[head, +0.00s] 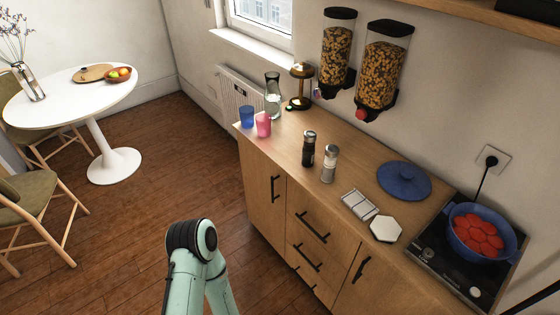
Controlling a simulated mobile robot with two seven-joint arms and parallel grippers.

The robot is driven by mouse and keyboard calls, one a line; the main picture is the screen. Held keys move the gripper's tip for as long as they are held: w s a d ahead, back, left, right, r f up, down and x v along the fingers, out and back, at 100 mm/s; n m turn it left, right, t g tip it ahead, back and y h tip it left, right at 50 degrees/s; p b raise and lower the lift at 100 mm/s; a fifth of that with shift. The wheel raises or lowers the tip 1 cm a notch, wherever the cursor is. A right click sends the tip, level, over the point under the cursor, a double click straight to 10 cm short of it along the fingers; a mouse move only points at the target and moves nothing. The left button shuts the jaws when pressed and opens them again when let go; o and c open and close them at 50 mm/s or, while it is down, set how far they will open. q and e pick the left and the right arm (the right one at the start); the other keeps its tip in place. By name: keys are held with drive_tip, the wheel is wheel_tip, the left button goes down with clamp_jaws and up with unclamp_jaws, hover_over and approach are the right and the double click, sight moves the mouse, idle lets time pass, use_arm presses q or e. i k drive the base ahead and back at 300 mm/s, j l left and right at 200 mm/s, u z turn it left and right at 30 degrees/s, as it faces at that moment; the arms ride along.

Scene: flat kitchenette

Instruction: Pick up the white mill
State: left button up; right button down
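The white mill (329,165) stands upright on the wooden counter (290,140), near its front edge. It is pale with a metallic-looking top. A black mill (308,149) stands upright just left of it, a small gap apart. Part of one of my arms rises at the bottom of the head view, in front of the cabinet. Neither of my grippers shows in this view.
A grey-white tray (359,205), a white hexagonal plate (386,229) and a blue lid (404,181) lie right of the mills. A blue pot (482,257) sits on a hob. Blue (246,117) and pink (264,125) cups stand left. Cereal dispensers (382,68) hang above.

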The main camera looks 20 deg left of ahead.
sight(329, 166)
drive_tip(key=u, duration=0.3)
drive_tip(key=z, duration=1.35)
drive_tip(key=j+z, duration=0.15)
drive_tip(key=j, duration=0.4)
drive_tip(key=k+j+z, duration=0.15)
drive_tip(key=j, duration=0.45)
drive_tip(key=i, duration=0.05)
